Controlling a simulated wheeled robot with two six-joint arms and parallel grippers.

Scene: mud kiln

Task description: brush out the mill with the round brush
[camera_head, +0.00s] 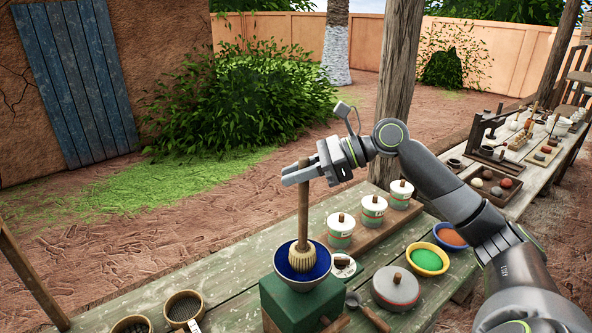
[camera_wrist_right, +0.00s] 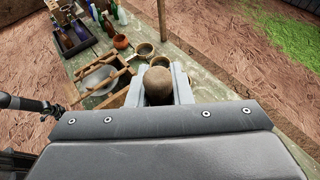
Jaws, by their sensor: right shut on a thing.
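My right gripper (camera_head: 300,173) is shut on the wooden handle of the round brush (camera_head: 303,215), which stands nearly upright. The brush's round, pale bristle head (camera_head: 302,258) is down inside the blue-lined bowl of the mill (camera_head: 290,304), a green block on the wooden table. The bristles hide part of the bowl's inside, so I cannot tell whether they touch its bottom. In the right wrist view the rounded end of the brush handle (camera_wrist_right: 158,86) shows between the jaws. My left gripper is in neither view.
White lidded pots (camera_head: 341,230) stand on a board behind the mill. A round grey lidded thing (camera_head: 395,288), a yellow bowl of green powder (camera_head: 427,260) and a blue bowl of orange powder (camera_head: 450,236) are to its right. Sieves (camera_head: 184,307) lie left; a wooden post (camera_head: 397,90) stands behind.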

